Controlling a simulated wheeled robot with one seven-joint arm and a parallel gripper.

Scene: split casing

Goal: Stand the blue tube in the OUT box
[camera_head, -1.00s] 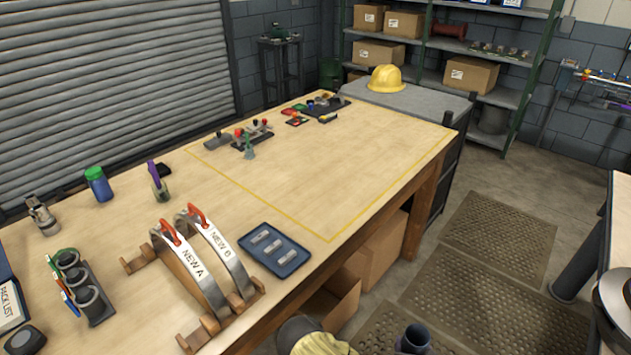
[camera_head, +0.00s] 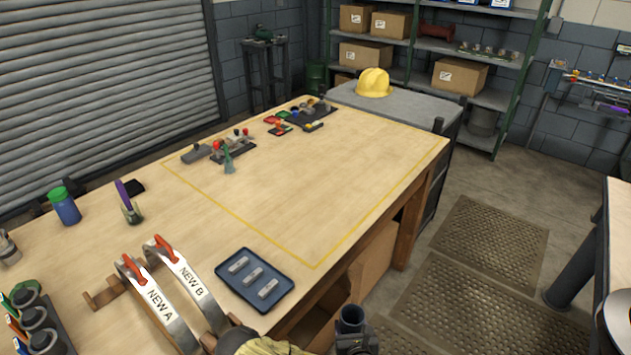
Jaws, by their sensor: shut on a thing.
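A dark blue tube (camera_head: 351,317) stands upright at the bottom of the head view, its open round mouth facing up. My gripper (camera_head: 356,342) is at the bottom edge, shut on the tube, and only its dark upper part shows. The tube is held in front of the workbench's near edge, over the floor side. Its lower end is out of the picture. No box with a readable OUT label shows. An open cardboard box (camera_head: 318,327) is partly visible under the bench, left of the tube, with no label in sight.
The workbench (camera_head: 330,190) has a clear yellow-outlined area. A dark blue tray (camera_head: 254,280) with metal parts and arched NEW A and NEW B pieces (camera_head: 168,307) lie near its front edge. A dark and yellowish object (camera_head: 262,343) is cut off below. Floor mats lie right.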

